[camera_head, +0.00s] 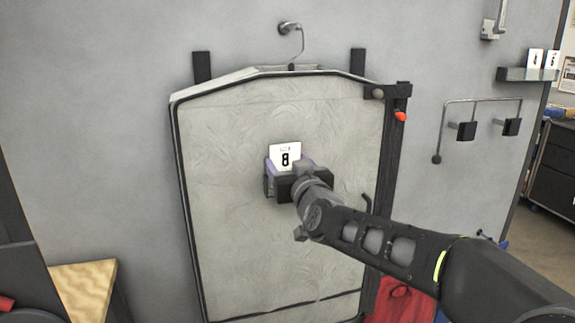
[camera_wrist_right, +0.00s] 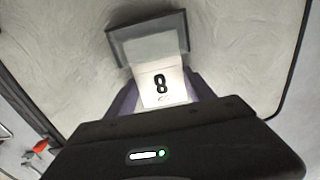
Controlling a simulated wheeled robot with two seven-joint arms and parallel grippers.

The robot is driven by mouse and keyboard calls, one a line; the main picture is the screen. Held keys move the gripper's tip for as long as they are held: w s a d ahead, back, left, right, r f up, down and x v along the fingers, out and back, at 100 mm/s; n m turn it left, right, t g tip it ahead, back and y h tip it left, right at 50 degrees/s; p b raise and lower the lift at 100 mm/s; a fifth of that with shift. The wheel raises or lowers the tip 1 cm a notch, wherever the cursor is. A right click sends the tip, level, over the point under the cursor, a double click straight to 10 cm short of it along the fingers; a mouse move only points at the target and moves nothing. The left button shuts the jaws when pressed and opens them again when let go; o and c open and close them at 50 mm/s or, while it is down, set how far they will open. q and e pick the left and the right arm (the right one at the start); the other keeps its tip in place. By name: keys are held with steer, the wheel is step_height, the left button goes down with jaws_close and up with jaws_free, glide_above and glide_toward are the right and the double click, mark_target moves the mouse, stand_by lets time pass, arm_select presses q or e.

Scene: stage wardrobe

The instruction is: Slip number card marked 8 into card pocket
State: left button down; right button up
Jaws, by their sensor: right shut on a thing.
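The white number card (camera_head: 285,154), with a black 8, shows above my right gripper (camera_head: 288,170) in the head view. My right gripper is shut on it, with purple fingers at its sides. In the right wrist view the card (camera_wrist_right: 160,86) lies between the fingers, its far end at the edge of the dark-framed card pocket (camera_wrist_right: 120,47). I cannot tell whether that end is inside or just in front of it. In the head view the pocket is mostly hidden behind my gripper. My left gripper is not in view.
The pocket is on a pale garment bag (camera_head: 235,235) hanging from a wall hook (camera_head: 289,28). A dark upright rail (camera_head: 394,150) with an orange-red knob stands at its right. A small shelf (camera_head: 527,75) holds other cards at upper right. A wooden surface (camera_head: 85,288) is at lower left.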

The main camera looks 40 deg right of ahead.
steer(key=o, duration=1.8)
steer(key=v, duration=0.7)
steer(key=shift+s+a+b, duration=0.15)
steer(key=shift+s+b, duration=0.25)
